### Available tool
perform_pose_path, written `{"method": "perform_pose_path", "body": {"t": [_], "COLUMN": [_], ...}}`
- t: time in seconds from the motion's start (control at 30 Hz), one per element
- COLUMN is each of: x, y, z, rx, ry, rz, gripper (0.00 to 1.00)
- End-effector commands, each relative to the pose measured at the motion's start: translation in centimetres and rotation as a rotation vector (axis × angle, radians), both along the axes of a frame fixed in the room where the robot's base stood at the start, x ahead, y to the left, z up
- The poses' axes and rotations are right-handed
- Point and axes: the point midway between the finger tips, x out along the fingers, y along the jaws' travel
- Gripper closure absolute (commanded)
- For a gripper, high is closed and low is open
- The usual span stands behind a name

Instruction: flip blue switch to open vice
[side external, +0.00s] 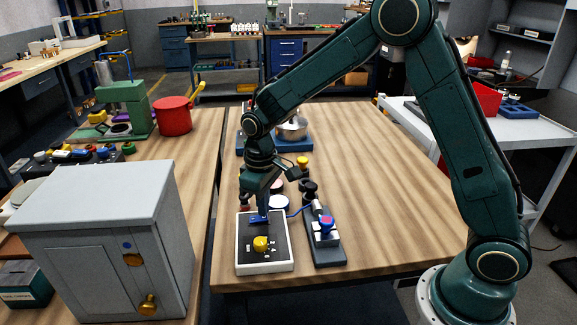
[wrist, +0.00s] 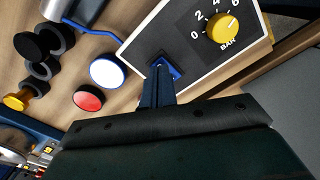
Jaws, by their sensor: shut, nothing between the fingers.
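The blue switch (side external: 258,219) is on the black face of a white-framed panel (side external: 239,254), above a yellow dial. In the wrist view, the blue switch (wrist: 172,69) sits in a dark recess, partly hidden by my fingers. My gripper (side external: 265,209) points down over it. In the wrist view, my gripper (wrist: 160,72) is shut and empty, its tips at or very near the switch. I cannot tell whether they touch. A narrow fixture (side external: 325,236) with a blue and pink knob stands right of the panel; I cannot tell whether it is the vice.
The yellow dial (wrist: 224,27) is close beside the switch. A white disc (wrist: 107,71), a red disc (wrist: 88,97) and dark knobs (wrist: 27,45) crowd the other side. A grey cabinet (side external: 95,235) stands left. The table's right part (side external: 400,190) is clear.

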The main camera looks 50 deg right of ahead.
Motion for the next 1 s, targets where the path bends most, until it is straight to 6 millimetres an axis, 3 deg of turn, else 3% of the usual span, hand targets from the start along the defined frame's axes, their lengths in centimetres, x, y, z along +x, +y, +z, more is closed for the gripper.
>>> {"method": "perform_pose_path", "body": {"t": [1.0], "x": [0.0], "y": [0.0], "z": [-1.1], "rx": [0.0], "ry": [0.001], "rz": [0.0], "gripper": [1.0]}}
